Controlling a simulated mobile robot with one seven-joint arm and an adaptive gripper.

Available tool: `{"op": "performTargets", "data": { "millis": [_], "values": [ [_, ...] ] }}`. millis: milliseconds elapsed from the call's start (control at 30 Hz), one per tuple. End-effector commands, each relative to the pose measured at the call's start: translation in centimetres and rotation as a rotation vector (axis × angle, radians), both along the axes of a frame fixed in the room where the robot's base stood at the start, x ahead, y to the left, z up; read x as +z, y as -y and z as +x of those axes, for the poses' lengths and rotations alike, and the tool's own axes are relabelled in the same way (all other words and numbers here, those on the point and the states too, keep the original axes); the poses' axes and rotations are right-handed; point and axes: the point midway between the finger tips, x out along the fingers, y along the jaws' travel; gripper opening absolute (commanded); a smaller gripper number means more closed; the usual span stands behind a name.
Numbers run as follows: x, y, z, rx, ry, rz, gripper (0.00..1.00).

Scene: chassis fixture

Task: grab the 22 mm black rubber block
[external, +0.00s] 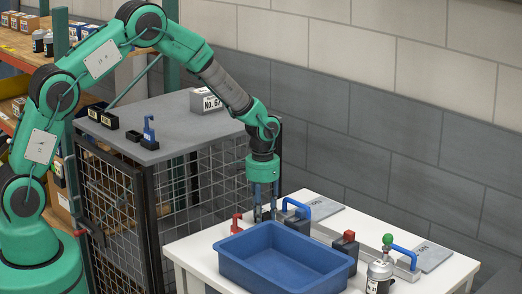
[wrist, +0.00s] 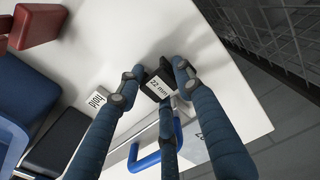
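The black rubber block (wrist: 157,88) has a white label reading "22 mm" and lies on the white table top in the wrist view. My gripper (wrist: 157,76) is low over the table, with its blue fingers on several sides of the block. A narrow gap shows between the left fingertip and the block; whether the other fingers touch it I cannot tell. In the external view my gripper (external: 265,212) points straight down at the table's back left, its fingers apart. The block is mostly hidden there behind the fingers and the tray.
A blue tray (external: 285,262) stands just in front of my gripper. A red-handled piece (external: 236,224) is close on the left, and a blue handle (external: 297,206) close on the right. A metal canister (external: 379,277) stands at the right. A mesh cage (external: 205,190) stands behind left.

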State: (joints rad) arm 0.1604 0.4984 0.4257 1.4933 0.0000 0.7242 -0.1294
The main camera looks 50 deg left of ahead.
Motion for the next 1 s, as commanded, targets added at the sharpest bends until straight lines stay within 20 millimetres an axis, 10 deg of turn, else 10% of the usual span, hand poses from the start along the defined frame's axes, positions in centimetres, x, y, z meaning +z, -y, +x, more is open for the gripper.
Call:
{"op": "performTargets", "data": {
  "millis": [133,1000],
  "values": [
    [0.0,0.0,0.0,0.0,0.0,0.0,0.06],
    [3.8,-0.2,-1.1,0.0,0.0,0.0,0.05]
  ]
}}
